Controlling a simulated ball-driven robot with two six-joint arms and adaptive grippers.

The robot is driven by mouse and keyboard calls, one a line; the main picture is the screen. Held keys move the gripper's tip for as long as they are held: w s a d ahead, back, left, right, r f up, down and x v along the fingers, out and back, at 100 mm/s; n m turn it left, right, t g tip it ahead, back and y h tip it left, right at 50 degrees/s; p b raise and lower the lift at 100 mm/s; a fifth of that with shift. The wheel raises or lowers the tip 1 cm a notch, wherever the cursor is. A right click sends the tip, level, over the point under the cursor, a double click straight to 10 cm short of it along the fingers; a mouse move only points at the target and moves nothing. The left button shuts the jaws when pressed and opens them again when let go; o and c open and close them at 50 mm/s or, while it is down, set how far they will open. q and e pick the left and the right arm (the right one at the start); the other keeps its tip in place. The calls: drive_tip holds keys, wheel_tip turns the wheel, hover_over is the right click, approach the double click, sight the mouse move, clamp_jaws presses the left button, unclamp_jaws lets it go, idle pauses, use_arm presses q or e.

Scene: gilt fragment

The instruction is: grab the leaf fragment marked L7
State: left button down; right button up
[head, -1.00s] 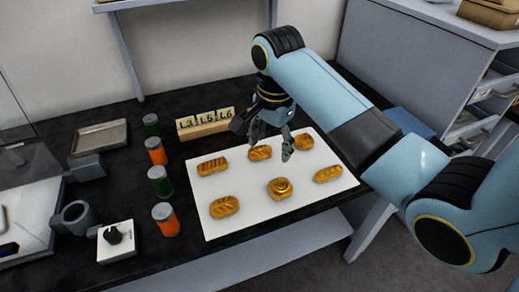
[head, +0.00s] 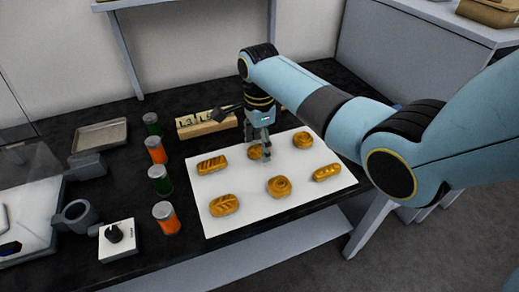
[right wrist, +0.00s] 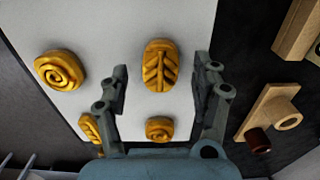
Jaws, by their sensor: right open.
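Gold fragments with raised patterns lie on a white sheet (head: 238,221). My right gripper (head: 262,147) is open above the back middle fragment (head: 254,153), partly covering it. In the right wrist view this fragment, with a leaf pattern (right wrist: 160,65), lies between and beyond the open fingertips (right wrist: 160,80), which look apart from it. No L7 mark is readable on it. A spiral fragment (head: 279,187) lies in front of it on the sheet and shows in the right wrist view (right wrist: 60,69). My left gripper is not in view.
A wooden rack (head: 197,131) with tiles reading L3 and L5 stands behind the sheet, partly hidden by my gripper. Several green and orange jars (head: 166,218) line the sheet's left side. Other fragments (head: 224,205) lie around the middle one.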

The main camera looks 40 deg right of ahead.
drive_tip(key=shift+f, duration=0.6)
drive_tip(key=c, duration=1)
drive_tip(key=shift+r, duration=0.15)
